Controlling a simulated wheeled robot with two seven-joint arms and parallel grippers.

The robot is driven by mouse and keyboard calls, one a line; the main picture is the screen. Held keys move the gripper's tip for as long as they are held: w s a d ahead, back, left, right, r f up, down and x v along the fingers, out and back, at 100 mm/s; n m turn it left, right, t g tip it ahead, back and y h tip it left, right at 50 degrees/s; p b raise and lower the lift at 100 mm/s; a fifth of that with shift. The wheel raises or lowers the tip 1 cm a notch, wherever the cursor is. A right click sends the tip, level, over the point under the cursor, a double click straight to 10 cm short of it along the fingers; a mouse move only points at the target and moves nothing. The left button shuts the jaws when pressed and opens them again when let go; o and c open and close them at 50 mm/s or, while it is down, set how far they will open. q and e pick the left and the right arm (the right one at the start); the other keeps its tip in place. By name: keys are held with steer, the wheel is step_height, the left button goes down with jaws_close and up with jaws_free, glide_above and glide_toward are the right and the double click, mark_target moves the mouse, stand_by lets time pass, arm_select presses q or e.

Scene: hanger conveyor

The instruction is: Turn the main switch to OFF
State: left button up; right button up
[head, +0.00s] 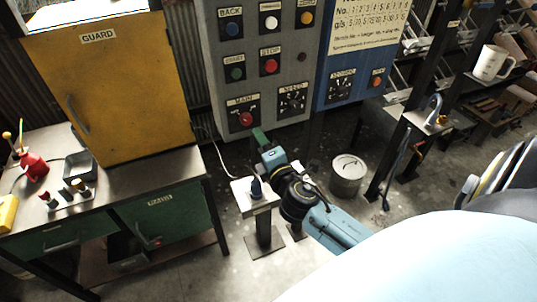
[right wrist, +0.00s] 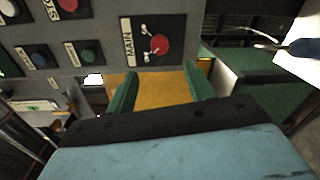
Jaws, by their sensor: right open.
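The main switch (head: 246,119) is a red knob on a black plate marked MAIN, low on the grey control panel (head: 291,75). It also shows in the right wrist view (right wrist: 159,45), just beyond the fingertips, with its plate turned sideways. I cannot read for certain which position the knob points to. My right gripper (head: 260,137) is just below and right of the switch in the head view. Its two green fingers (right wrist: 160,84) are apart with nothing between them, and do not touch the knob. My left gripper is not in view.
Other buttons and a dial (head: 292,99) sit near the switch on the panel. A blue panel (head: 349,88) adjoins it on the right. A small post stand (head: 254,202) is close to my right arm. A workbench (head: 130,180) with a yellow guard (head: 105,85) stands left.

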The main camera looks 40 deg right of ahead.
steer(key=shift+v, duration=1.95)
steer(key=s+a+f+m+g+y+b, duration=0.1)
steer(key=s+f+m+g+b, duration=0.25)
steer(key=f, duration=1.35)
steer(key=s+a+f+m+g+y, duration=0.1)
steer(key=s+f+m+g, duration=0.4)
steer(key=f, duration=1.2)
steer(key=s+a+f+m+g+b, duration=0.1)
steer(key=s+f+m+g, duration=0.1)
steer(key=s+f, duration=0.5)
steer(key=s+a+f+m+g+y+b, duration=0.1)
steer(key=s+f+m+g, duration=0.1)
steer(key=s+f, duration=0.5)
steer(key=s+a+f+m+g+y+b, duration=0.1)
steer(key=s+f, duration=0.6)
steer(key=s, duration=0.9)
steer(key=shift+s+a+f+m+g+b, duration=0.3)
steer(key=shift+a+m+g, duration=0.15)
steer(key=shift+m+g, duration=0.6)
